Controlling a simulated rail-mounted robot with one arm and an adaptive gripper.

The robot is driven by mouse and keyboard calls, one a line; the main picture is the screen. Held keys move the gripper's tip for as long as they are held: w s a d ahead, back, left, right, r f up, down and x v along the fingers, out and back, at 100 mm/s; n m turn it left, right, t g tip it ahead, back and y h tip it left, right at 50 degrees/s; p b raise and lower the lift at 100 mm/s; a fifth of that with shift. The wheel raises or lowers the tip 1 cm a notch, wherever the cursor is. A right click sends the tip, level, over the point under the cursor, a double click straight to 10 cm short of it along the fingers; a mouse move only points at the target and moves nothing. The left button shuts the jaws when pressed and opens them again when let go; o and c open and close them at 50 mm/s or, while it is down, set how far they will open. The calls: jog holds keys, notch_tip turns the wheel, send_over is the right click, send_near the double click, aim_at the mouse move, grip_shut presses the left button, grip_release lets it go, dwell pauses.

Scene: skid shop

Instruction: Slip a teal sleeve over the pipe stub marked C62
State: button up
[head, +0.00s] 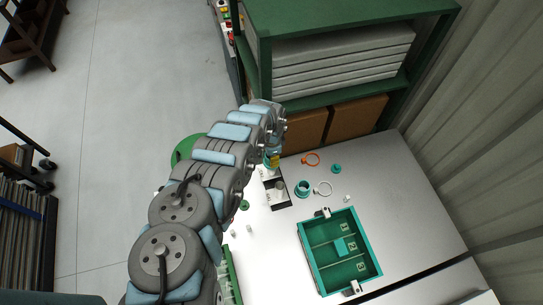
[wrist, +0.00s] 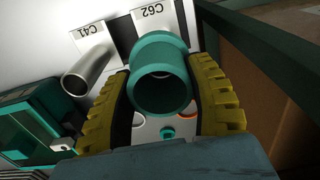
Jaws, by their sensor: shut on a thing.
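My gripper (wrist: 168,110) has its yellow fingers shut on a teal sleeve (wrist: 160,48), one finger on each side. The sleeve is in front of the label C62 (wrist: 150,17) in the wrist view. The C62 stub itself is hidden by the sleeve, and I cannot tell whether the sleeve is around it. The bare metal stub (wrist: 86,70) beside the label C41 (wrist: 91,33) stands to the left, apart from the sleeve. In the head view my gripper (head: 273,160) is at the far end of the dark stub rack (head: 278,203), partly hidden by my arm.
Another teal sleeve (head: 303,188), a white ring (head: 323,188), an orange ring (head: 311,159) and a small teal piece (head: 336,168) lie right of the rack. A teal compartment tray (head: 310,262) stands nearer. A green shelf (head: 330,92) with cardboard boxes borders the back.

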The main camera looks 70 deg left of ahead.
jog(key=shift+f+b, duration=1.1)
jog(key=shift+f, duration=0.55)
dwell(1.2)
jog(key=o, duration=0.9)
jog(key=shift+o, duration=0.4)
jog(key=shift+o, duration=1)
notch_tip(320, 180, up, 11)
jog(key=p, duration=0.8)
dwell(0.3)
